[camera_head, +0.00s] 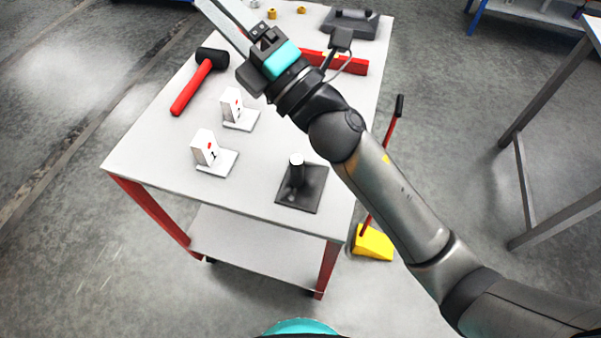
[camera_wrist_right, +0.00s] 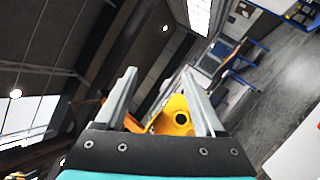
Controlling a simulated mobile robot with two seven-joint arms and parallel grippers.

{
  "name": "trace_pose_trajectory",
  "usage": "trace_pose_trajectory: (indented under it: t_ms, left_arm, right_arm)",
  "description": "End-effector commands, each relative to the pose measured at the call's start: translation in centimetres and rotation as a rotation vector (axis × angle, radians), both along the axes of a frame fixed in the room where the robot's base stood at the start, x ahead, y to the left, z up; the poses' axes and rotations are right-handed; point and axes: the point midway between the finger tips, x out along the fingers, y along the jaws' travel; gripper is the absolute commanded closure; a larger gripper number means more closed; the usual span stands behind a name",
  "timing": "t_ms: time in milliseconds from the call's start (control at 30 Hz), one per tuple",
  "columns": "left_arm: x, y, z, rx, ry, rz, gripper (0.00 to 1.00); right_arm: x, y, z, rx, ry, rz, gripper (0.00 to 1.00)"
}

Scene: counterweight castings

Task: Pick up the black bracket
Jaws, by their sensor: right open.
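The black bracket (camera_head: 302,188) stands near the front right corner of the worktable (camera_head: 270,222). It is a dark flat plate with a dark upright on it, and the upright has a light top. My right gripper (camera_head: 222,14) is above the far left of the table in the head view, well away from the bracket, with its fingers toward the top edge. In the right wrist view the gripper (camera_wrist_right: 158,74) is open, its two fingers apart with nothing held. That view does not show the bracket. My left gripper is not in view.
Two white brackets (camera_head: 212,157) (camera_head: 238,112) stand left of the black one. A red-handled mallet (camera_head: 196,84), a red bar (camera_head: 350,65) and a dark casting (camera_head: 351,20) lie farther back. A yellow-headed broom (camera_head: 373,243) is beside the table.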

Motion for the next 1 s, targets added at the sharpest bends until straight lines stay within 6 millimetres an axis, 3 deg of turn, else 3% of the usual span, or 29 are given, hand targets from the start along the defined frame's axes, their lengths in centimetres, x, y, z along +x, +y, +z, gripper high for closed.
trace_pose_trajectory:
  t_ms: [67, 167, 300, 400, 467, 567, 700, 900, 1000]
  left_arm:
    - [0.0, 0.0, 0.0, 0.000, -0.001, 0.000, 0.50]
    - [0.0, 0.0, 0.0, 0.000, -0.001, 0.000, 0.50]
    - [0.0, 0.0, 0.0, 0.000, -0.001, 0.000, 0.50]
    - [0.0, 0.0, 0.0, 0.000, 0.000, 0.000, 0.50]
    - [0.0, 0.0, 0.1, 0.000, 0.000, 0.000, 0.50]
    - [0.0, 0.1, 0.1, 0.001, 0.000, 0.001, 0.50]
    - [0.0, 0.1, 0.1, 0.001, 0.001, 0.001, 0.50]
    - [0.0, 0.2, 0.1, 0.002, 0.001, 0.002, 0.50]
    - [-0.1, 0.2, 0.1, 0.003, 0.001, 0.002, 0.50]
  right_arm:
    - [-2.7, 3.5, 0.9, -0.153, -0.227, 0.096, 0.29]
    - [-6.3, 7.0, -0.3, -0.356, -0.504, 0.223, 0.29]
    - [-10.1, 9.7, -4.8, -0.655, -0.875, 0.412, 0.29]
    - [-11.2, 9.6, -9.3, -0.881, -1.115, 0.560, 0.29]
    - [-11.0, 8.6, -12.1, -1.024, -1.245, 0.654, 0.29]
    - [-9.5, 5.6, -16.3, -1.269, -1.427, 0.828, 0.29]
    - [-6.0, -0.2, -19.6, -1.590, -1.578, 1.073, 0.29]
    - [-2.0, -7.0, -20.0, -1.896, -1.614, 1.327, 0.29]
    - [-1.2, -8.5, -19.9, -1.960, -1.606, 1.389, 0.29]
